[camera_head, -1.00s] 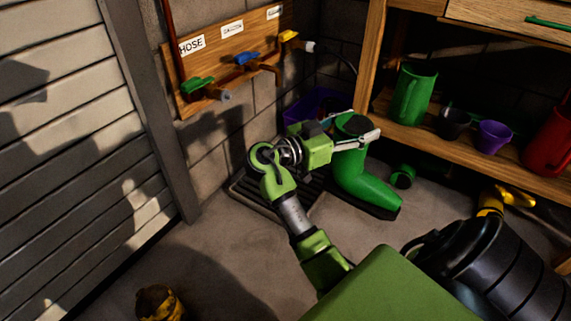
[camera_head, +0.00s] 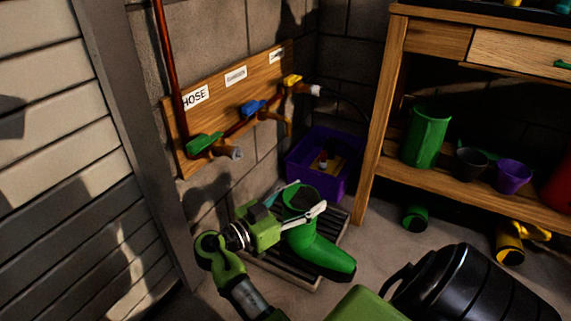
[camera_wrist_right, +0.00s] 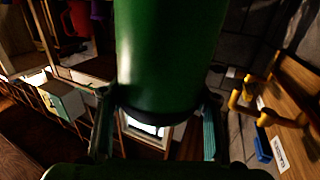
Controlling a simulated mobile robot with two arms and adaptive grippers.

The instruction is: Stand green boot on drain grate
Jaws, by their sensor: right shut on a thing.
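The green boot (camera_head: 312,245) is upright in the head view, its toe pointing to the lower right. My right gripper (camera_head: 303,197) is shut around the top of its shaft. In the right wrist view the boot's green shaft (camera_wrist_right: 170,55) fills the middle between the two fingers of my gripper (camera_wrist_right: 158,125). The drain grate (camera_head: 284,262) is a dark slatted rectangle on the floor, directly under and behind the boot in the head view. I cannot tell whether the sole touches the grate. My left gripper is not in view.
A purple crate (camera_head: 303,171) stands behind the grate by the wall. A wooden bench (camera_head: 425,183) with a green jug (camera_head: 426,137) and pots is at the right. Taps on a board (camera_head: 240,98) are on the wall.

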